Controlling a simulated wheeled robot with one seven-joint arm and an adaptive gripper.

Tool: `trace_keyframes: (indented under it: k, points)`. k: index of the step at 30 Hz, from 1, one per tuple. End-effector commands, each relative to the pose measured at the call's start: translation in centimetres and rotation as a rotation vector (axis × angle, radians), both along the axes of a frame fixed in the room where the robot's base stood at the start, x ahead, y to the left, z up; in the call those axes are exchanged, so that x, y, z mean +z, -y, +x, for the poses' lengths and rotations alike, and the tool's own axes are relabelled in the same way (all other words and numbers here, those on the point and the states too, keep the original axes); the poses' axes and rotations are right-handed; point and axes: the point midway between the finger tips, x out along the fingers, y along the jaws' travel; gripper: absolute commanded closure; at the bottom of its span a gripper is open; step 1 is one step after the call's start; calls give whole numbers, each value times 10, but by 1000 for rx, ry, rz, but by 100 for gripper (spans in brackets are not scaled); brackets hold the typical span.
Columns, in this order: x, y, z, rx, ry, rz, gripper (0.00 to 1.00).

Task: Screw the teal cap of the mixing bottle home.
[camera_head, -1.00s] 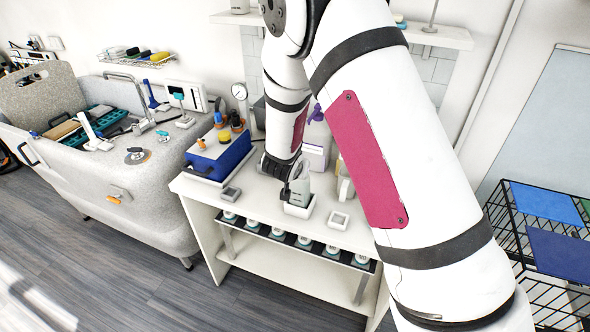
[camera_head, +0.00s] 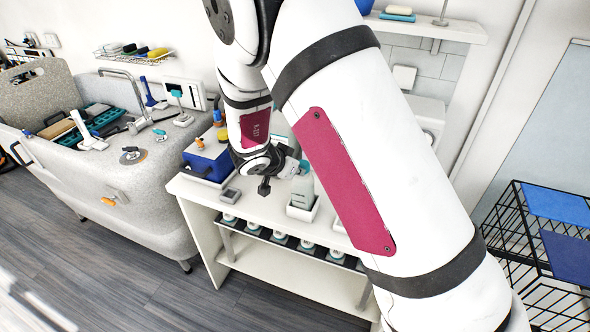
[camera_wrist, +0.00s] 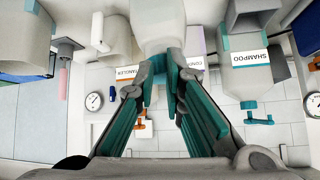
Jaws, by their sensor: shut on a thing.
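The mixing bottle (camera_head: 302,190) is pale grey and stands upright in a white square holder (camera_head: 300,211) on the white bench. Its teal cap (camera_head: 304,166) shows at the top, partly covered by my gripper. My gripper (camera_head: 297,168) reaches the cap from the left, at cap height. In the wrist view the teal-lined fingers of my gripper (camera_wrist: 168,78) close in at the neck end of the pale bottle (camera_wrist: 158,28), shut on the cap. The fingers hide most of the cap, so its thread and seating cannot be seen.
A blue box (camera_head: 208,160) with small items stands left of the bottle, with a small grey block (camera_head: 230,196) in front. Labelled dispensers, one marked shampoo (camera_wrist: 250,68), show in the wrist view. My upper arm covers the bench's right part.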

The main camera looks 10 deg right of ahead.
Motion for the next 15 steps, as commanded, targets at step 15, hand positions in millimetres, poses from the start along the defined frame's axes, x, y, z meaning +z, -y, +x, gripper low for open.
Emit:
trace_keyframes:
  k: [15]
  points:
    - [-5,-5,4,-87,-5,6,100]
